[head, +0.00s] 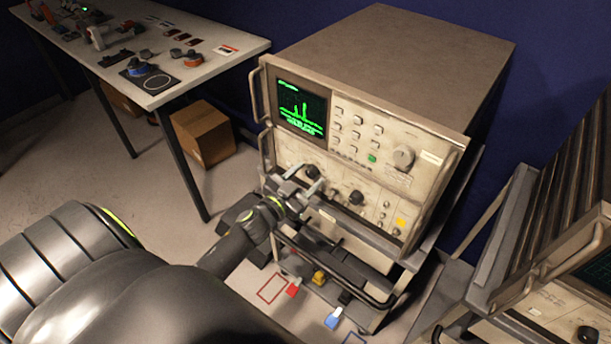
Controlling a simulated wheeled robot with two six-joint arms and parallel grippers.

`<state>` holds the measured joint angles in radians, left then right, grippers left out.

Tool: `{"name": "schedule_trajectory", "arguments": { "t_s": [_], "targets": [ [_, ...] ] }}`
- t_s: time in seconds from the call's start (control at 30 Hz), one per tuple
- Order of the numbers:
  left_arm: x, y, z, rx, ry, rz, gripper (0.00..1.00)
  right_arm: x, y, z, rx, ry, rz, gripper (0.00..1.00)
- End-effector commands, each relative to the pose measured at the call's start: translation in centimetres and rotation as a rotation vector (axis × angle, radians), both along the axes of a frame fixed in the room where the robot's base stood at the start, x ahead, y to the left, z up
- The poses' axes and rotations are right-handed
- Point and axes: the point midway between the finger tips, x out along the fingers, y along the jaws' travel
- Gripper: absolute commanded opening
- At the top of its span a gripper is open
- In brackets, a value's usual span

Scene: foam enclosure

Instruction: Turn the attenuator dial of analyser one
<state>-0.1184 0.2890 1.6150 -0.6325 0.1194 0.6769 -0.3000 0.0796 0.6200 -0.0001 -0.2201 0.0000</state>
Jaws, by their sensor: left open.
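Analyser one appears to be the beige instrument (420,145) on a cart, with a green trace on its screen (302,108). Its front has a large pale knob (403,157) at upper right and dark knobs lower down, one near the middle (356,197) and one at left (312,171). The labels are too small to tell which is the attenuator dial. My left gripper (303,183) is open in front of the lower panel, close to the left dark knob. Whether it touches the knob cannot be told. My right gripper is out of view.
A white bench (215,62) with small parts stands at upper left, a cardboard box (203,133) below it. Coloured plugs or clips (333,318) are low under the analyser. A second instrument (545,318) is at lower right. Handles (257,95) stick out from the analyser's front.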

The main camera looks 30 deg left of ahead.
Motion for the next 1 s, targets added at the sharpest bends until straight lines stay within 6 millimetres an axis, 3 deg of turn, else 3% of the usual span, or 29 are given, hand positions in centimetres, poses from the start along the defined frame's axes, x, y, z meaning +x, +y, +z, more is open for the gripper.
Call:
{"name": "schedule_trajectory", "arguments": {
  "t_s": [0.27,0.6,1.0],
  "targets": [
    [0.08,-0.01,-0.02,0.0,0.0,0.0,0.51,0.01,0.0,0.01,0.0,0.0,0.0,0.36],
    [0.06,-0.01,-0.01,0.0,0.0,0.0,0.07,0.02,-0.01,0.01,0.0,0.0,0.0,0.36],
    [0.05,-0.03,-0.02,0.091,-0.007,0.0,0.07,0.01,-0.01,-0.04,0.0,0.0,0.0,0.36]
  ]
}}
